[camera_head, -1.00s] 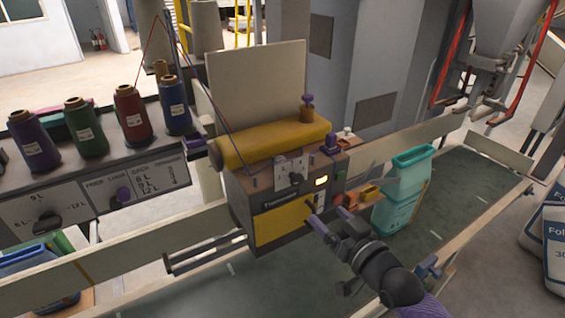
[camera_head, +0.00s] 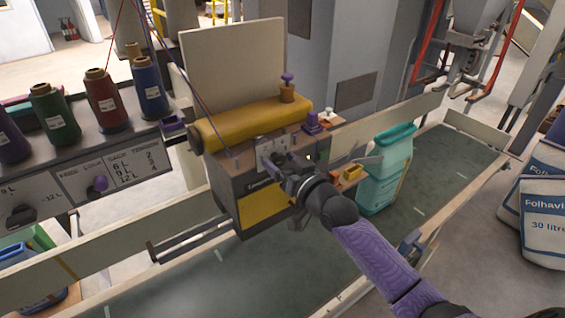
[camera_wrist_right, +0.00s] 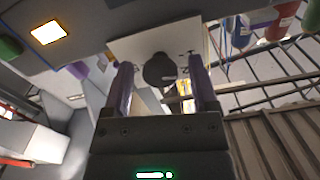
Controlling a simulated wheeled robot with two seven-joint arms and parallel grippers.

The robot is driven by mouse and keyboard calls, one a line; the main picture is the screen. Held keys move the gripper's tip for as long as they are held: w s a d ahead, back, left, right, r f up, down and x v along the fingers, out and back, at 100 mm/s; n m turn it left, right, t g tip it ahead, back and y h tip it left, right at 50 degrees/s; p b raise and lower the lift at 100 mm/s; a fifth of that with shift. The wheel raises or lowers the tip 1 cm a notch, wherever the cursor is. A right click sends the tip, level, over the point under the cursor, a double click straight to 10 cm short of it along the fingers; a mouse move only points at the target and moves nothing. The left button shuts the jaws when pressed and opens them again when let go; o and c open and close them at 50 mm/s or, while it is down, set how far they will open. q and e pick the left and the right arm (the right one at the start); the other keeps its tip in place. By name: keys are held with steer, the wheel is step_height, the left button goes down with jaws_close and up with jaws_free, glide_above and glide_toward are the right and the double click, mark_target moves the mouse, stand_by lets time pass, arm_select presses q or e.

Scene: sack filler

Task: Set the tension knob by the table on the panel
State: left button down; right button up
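The tension knob (camera_wrist_right: 158,72) is a dark round knob on a pale dial plate (camera_wrist_right: 190,42) on the sewing head. In the head view my right gripper (camera_head: 272,162) is at the front of that head and mostly hides the knob. In the right wrist view its two purple fingers are apart, one on each side of the knob, with gaps visible; contact cannot be told. The printed table (camera_head: 137,165) with sack and tension columns is on the grey panel at left; its figures are small. My left gripper is not in view.
A teal sack (camera_head: 388,172) stands on the green conveyor (camera_head: 450,175) right of the head. A lit display (camera_wrist_right: 48,33) shows in the wrist view.

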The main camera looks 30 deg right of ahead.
jaws_close()
steer(key=shift+m+p, duration=0.4)
steer(key=shift+m, duration=1.9)
steer(key=shift+m+p, duration=0.4)
steer(key=shift+m, duration=1.1)
